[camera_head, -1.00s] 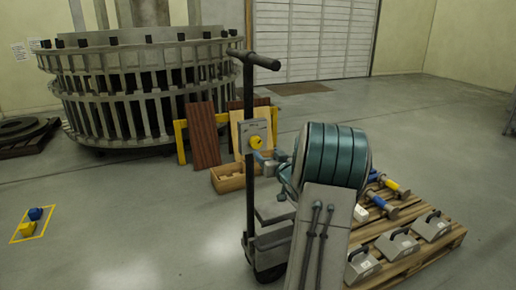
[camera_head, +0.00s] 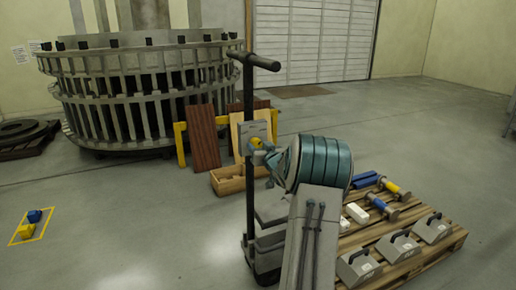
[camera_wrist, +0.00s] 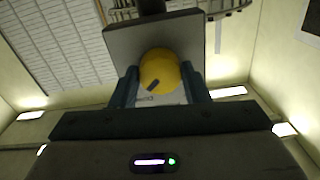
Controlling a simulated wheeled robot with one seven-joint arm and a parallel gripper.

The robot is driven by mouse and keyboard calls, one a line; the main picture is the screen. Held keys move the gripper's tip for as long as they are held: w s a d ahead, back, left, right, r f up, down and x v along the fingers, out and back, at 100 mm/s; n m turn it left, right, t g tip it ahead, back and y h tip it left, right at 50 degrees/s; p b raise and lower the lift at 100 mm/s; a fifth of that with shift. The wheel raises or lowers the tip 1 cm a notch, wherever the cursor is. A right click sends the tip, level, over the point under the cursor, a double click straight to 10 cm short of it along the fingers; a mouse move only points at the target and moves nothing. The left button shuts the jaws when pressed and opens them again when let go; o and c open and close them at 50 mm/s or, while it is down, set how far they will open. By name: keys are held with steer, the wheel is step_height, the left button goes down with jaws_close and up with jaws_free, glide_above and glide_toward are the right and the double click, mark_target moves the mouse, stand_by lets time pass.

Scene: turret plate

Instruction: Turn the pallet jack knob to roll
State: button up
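The knob (camera_wrist: 158,70) is round and yellow with a dark pointer mark towards its lower left in the wrist view. It sits on a grey plate (camera_wrist: 118,42) fixed to the jack's dark upright post (camera_head: 250,100). In the head view the knob (camera_head: 256,143) is partly covered by my gripper (camera_head: 265,153). In the wrist view my gripper (camera_wrist: 160,80) has its two blue-grey fingers apart, one at each side of the knob. Their tips reach the knob's sides; I cannot tell whether they touch it. Lettering below the knob is partly hidden and unreadable.
The jack's T-handle (camera_head: 255,60) stands above the plate. A wooden box (camera_head: 228,180) and leaning boards (camera_head: 204,137) are behind the post. A loaded pallet (camera_head: 440,243) lies at the right. Open floor (camera_head: 130,220) is at the left.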

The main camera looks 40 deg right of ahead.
steer(key=c, duration=0.4)
steer(key=shift+o, duration=0.2)
steer(key=shift+a, duration=0.15)
steer(key=shift+f, duration=0.1)
steer(key=shift+n+b, duration=3.85)
steer(key=shift+n, duration=1.05)
